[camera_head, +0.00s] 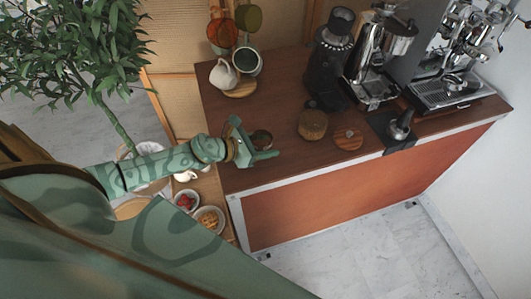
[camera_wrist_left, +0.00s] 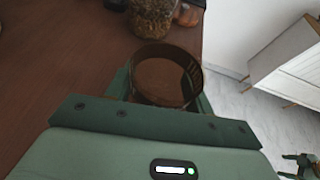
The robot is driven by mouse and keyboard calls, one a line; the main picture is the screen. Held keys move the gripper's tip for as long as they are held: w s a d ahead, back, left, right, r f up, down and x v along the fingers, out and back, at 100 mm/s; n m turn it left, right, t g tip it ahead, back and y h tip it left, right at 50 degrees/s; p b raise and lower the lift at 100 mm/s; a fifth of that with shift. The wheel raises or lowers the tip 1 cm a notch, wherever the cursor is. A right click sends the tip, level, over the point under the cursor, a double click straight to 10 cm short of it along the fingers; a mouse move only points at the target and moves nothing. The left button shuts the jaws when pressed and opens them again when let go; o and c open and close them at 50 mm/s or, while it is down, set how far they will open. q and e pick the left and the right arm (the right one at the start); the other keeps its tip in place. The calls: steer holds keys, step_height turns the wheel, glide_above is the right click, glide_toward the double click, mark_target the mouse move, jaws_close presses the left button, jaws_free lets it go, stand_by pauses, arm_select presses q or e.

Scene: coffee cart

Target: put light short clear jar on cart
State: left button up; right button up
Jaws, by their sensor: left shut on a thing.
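A short clear jar (camera_head: 262,138) with a brownish tint is between the fingers of my left gripper (camera_head: 254,142). The gripper is shut on it, over the front left part of the cart's dark wooden top (camera_head: 290,165). In the left wrist view the jar (camera_wrist_left: 163,72) shows its round open rim, with the green fingers on both sides. I cannot tell whether its base touches the cart top. My right gripper is not in view.
A filled jar (camera_head: 312,124) and a round wooden lid (camera_head: 348,139) stand to the right of the gripper. A black grinder (camera_head: 329,65) and an espresso machine (camera_head: 455,75) are behind. A white pitcher (camera_head: 223,75) stands at the back left. Small bowls (camera_head: 209,219) sit lower left.

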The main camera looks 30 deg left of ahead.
arm_select(q)
steer(key=shift+w+a+f, duration=0.15)
steer(key=shift+w+f, duration=0.1)
steer(key=shift+w+a+f+b, duration=0.15)
steer(key=shift+f+b, duration=0.35)
steer(key=shift+f, duration=0.45)
steer(key=shift+w+f+b, duration=0.15)
steer(key=shift+f+b, duration=0.3)
steer(key=shift+f, duration=0.5)
steer(key=shift+f, duration=0.2)
steer(key=o, duration=1.2)
steer(key=shift+r, duration=0.15)
